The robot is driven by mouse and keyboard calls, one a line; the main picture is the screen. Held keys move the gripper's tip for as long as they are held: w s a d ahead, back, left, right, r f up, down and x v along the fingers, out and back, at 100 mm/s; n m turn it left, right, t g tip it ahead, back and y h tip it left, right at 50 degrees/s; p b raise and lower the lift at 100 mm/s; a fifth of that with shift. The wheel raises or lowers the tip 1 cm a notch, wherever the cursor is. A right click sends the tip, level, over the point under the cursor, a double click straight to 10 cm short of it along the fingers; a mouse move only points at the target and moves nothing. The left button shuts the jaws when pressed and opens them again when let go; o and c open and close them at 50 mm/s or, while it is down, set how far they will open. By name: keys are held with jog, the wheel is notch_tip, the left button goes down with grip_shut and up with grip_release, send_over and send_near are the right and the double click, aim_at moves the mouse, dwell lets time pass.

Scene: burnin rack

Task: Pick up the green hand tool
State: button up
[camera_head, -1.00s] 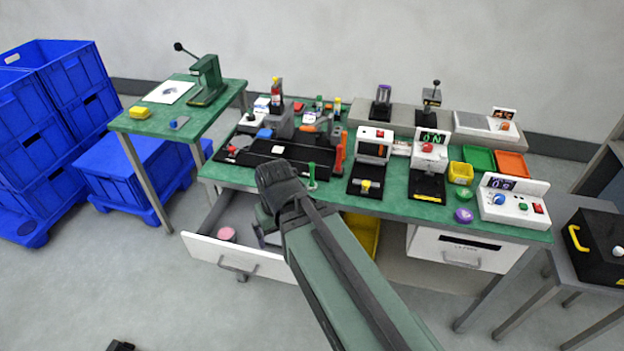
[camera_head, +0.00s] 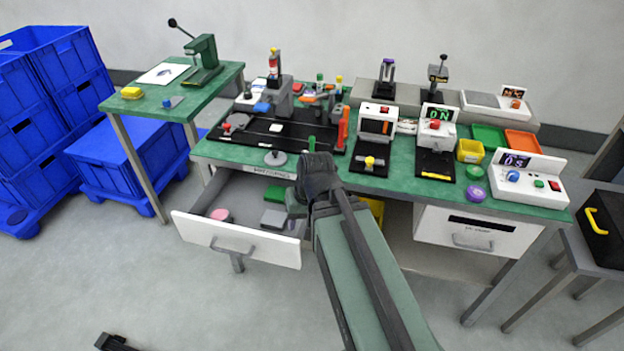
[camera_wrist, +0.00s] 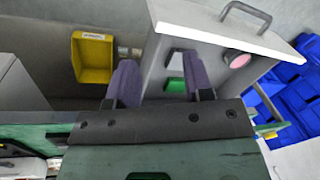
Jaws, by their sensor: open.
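A green item (camera_head: 297,200) lies in the open drawer (camera_head: 235,236), partly hidden behind my wrist; I cannot tell its full shape. In the wrist view a green item (camera_wrist: 175,86) shows inside the drawer between my fingers, partly covered by my gripper body. My gripper (camera_wrist: 160,62) is open and empty, with its two purple-grey fingers apart. The fingers are at the drawer's side; I cannot tell their height above the item. In the head view my wrist hides the fingers. A small green upright piece (camera_head: 312,143) also stands on the bench.
The drawer also holds a pink disc (camera_head: 220,214) and a grey block (camera_head: 273,218). A yellow bin (camera_wrist: 92,57) is beside the drawer. The green bench top (camera_head: 400,185) carries several fixtures above. Blue crates (camera_head: 125,165) stand at the left.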

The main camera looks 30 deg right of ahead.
jog(key=w+f+m+t+b, duration=0.1)
jog(key=f, duration=0.1)
jog(key=w+d+f+m+t+y+b, duration=0.1)
jog(key=f+b, duration=0.1)
jog(key=f, duration=0.1)
jog(key=w+d+f+m+t+y+b, duration=0.1)
jog(key=f+m+b, duration=0.1)
jog(key=f, duration=0.1)
jog(key=shift+f, duration=0.15)
jog(key=m+t+h+b, duration=0.4)
jog(key=m+t, duration=1)
jog(key=m, duration=1.5)
send_near(312, 149)
jog(key=shift+y, duration=0.3)
jog(key=w, duration=0.7)
jog(key=w+b, duration=0.1)
jog(key=w, duration=0.3)
jog(key=shift+d+f, duration=0.25)
jog(key=shift+f, duration=0.1)
jog(key=shift+s, duration=0.1)
grip_shut()
